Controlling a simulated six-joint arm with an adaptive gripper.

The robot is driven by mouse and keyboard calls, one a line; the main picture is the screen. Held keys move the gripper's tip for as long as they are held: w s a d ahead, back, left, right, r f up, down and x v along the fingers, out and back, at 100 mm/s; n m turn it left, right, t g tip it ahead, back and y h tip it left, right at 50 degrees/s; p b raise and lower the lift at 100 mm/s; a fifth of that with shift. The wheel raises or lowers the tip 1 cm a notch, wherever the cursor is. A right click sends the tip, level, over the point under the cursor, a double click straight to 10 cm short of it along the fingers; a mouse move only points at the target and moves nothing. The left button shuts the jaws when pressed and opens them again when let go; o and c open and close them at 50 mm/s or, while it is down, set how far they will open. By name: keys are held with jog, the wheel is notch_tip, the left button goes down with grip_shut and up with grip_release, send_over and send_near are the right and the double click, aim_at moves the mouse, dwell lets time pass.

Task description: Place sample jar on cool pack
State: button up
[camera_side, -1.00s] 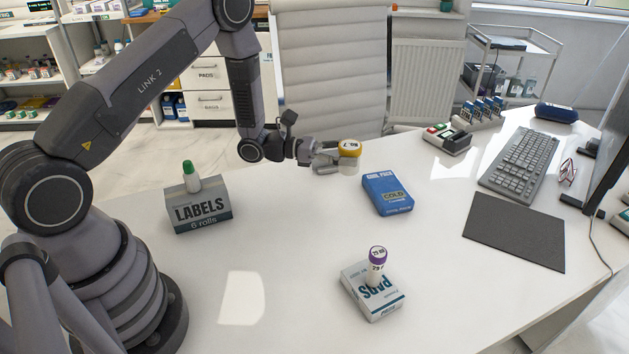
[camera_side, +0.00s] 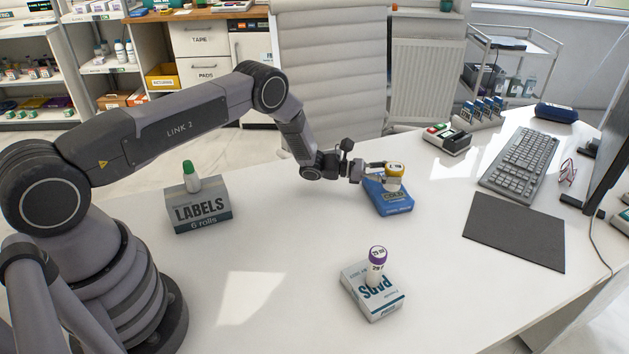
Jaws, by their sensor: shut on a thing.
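The sample jar (camera_side: 394,170) has a yellow lid and a pale body. My gripper (camera_side: 386,178) is shut on it and holds it upright over the far part of the cool pack. The cool pack (camera_side: 396,203) is a blue flat box marked COLD, lying on the white desk. The gripper and jar hide part of its far end. I cannot tell whether the jar's base touches the pack or hangs just above it.
A LABELS box (camera_side: 200,208) with a green-capped bottle (camera_side: 191,177) stands at left. Keyboard (camera_side: 520,160) and dark mat (camera_side: 514,231) are at right. The desk's middle is clear.

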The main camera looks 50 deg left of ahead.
jog(key=shift+f, duration=1.1)
jog(key=shift+f, duration=0.1)
jog(key=o, duration=1.2)
